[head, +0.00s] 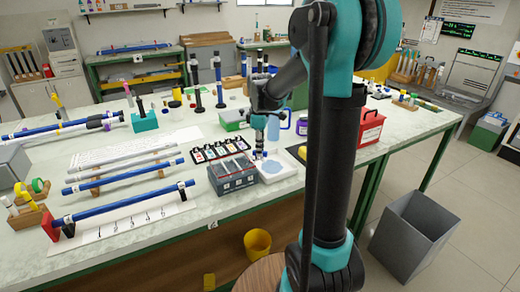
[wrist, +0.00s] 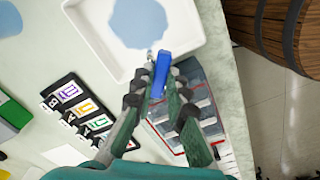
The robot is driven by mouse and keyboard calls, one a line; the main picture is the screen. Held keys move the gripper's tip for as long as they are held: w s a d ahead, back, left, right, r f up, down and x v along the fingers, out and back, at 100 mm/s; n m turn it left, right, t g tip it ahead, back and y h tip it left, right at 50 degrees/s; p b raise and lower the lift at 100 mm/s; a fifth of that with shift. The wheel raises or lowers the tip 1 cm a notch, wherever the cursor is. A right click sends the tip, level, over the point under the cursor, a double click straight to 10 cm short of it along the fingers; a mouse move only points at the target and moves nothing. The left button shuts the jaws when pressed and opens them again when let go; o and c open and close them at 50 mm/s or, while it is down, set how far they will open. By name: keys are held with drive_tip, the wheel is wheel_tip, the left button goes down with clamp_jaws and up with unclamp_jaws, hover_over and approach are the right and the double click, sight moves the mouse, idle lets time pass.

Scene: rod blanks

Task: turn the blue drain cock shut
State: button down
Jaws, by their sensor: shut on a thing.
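The blue drain cock (wrist: 162,68) shows in the wrist view as a narrow blue handle at the near edge of a white tray (wrist: 185,48). A small metal-coloured piece shows just beside its tip. My gripper (wrist: 160,88) is shut on the blue handle, with a finger on each side of it. In the head view my gripper (head: 259,153) points down beside the white tray (head: 288,176). The cock cannot be made out there. A light blue patch (wrist: 138,22) lies in the tray.
A grey compartment box (head: 232,180) stands close to my gripper, left of the tray. A rack of picture cards (head: 216,150) is behind it. A red box (head: 371,127) stands to the right. A wooden barrel (wrist: 288,32) is off the table edge.

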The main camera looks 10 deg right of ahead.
drive_tip(key=shift+m, duration=0.3)
drive_tip(key=m, duration=0.4)
drive_tip(key=shift+s+a, duration=0.2)
drive_tip(key=m, duration=0.5)
drive_tip(key=shift+s+a, duration=0.1)
drive_tip(key=shift+a, duration=0.1)
drive_tip(key=shift+m, duration=0.3)
drive_tip(key=c, duration=1.5)
unclamp_jaws()
drive_tip(key=shift+c, duration=0.2)
